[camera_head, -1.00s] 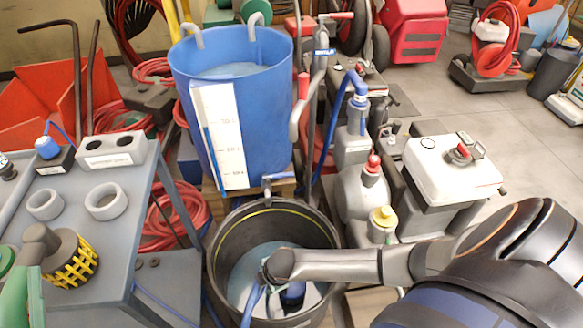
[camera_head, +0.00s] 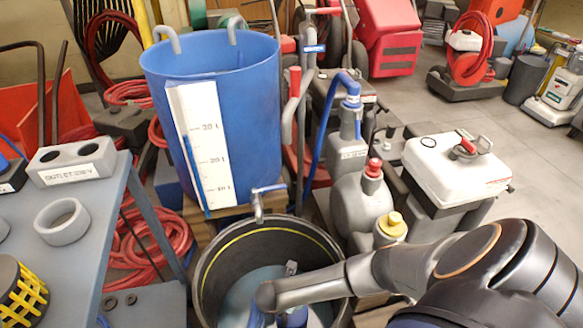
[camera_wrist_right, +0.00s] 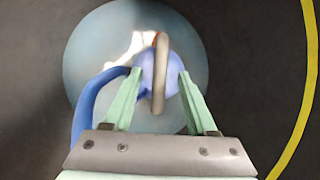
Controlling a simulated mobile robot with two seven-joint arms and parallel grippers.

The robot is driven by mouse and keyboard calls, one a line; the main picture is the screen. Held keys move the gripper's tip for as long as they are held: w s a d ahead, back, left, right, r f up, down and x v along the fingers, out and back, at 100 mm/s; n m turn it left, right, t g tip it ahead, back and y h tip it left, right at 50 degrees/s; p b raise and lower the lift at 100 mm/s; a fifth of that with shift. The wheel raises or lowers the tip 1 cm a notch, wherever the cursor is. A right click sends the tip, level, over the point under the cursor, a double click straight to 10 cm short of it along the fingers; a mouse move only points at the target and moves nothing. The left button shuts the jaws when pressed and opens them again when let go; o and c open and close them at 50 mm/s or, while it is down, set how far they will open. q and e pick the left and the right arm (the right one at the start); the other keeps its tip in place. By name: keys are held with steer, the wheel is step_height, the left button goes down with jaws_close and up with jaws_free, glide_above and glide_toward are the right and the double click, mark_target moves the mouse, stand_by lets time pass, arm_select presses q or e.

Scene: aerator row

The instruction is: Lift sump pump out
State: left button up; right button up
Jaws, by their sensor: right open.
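The blue sump pump (camera_wrist_right: 145,80) sits in water at the bottom of the black tub (camera_head: 212,262). A tan loop handle (camera_wrist_right: 161,50) stands up over it. In the right wrist view my right gripper (camera_wrist_right: 160,72) is open, with one green finger on each side of the pump and handle. I cannot tell whether the fingers touch it. In the head view only a small blue part of the pump (camera_head: 295,317) shows beside my right arm, which hides the rest and the fingertips. My left gripper is not in view.
A blue hose (camera_wrist_right: 84,112) curves beside the left finger. The tub's wall surrounds the gripper, with a yellow line (camera_wrist_right: 310,80) inside. A tall blue tank (camera_head: 240,110) with a tap (camera_head: 260,196) stands behind the tub. A grey bench (camera_head: 105,225) is left; grey bottles (camera_head: 355,200) stand right.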

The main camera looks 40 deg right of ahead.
steer(key=b+x, duration=0.3)
steer(key=x, duration=0.1)
steer(key=shift+f, duration=0.1)
steer(key=shift+w+d+f+b, duration=0.1)
steer(key=shift+d+f+b, duration=0.2)
steer(key=shift+f+b, duration=0.1)
steer(key=shift+r, duration=0.1)
jaws_close()
steer(key=shift+a, duration=0.1)
stand_by(0.8)
